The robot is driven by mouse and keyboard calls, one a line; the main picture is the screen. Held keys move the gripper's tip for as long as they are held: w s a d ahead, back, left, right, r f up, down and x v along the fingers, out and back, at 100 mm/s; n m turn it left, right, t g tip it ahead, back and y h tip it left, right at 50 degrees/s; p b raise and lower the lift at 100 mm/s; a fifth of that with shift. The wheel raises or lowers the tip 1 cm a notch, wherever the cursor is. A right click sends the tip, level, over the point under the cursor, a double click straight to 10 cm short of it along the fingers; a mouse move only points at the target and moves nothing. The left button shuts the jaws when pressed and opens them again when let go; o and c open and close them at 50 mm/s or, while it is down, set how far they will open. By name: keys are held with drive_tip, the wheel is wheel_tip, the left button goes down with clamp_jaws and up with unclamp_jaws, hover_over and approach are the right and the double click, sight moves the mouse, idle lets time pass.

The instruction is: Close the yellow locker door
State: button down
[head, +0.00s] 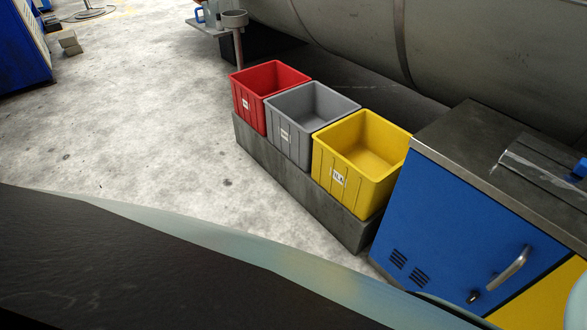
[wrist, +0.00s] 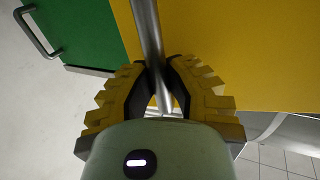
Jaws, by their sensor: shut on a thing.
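The yellow locker door (wrist: 225,50) fills the upper right of the wrist view. A metal bar handle (wrist: 147,35) runs down in front of it. My gripper (wrist: 158,78), with stepped yellow fingers and dark pads, is shut on this handle. In the head view, only a yellow panel (head: 556,302) shows at the bottom right corner, next to a blue door (head: 440,235); my gripper is not seen there. How far the yellow door stands open cannot be told.
A green door (wrist: 85,30) with its own handle (wrist: 38,32) is left of the yellow door. In the head view, red (head: 249,112), grey (head: 290,138) and yellow (head: 330,180) bins stand on a concrete block left of the blue door. The floor (head: 150,130) further left is clear.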

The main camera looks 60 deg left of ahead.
idle(0.3)
drive_tip(key=shift+w+f, duration=0.15)
drive_tip(key=w+d+n+y+b, duration=0.1)
drive_tip(key=w+n+y+b, duration=0.1)
drive_tip(key=w+y+b, duration=0.2)
drive_tip(key=w+b, duration=0.2)
drive_tip(key=b, duration=0.1)
drive_tip(key=shift+w+d+n+t, duration=0.2)
drive_tip(key=shift+n+t, duration=0.1)
drive_tip(key=shift+t, duration=0.1)
drive_tip(key=c, duration=1.1)
unclamp_jaws()
drive_tip(key=shift+s, duration=0.2)
drive_tip(key=shift+c, duration=0.2)
drive_tip(key=shift+o, duration=1)
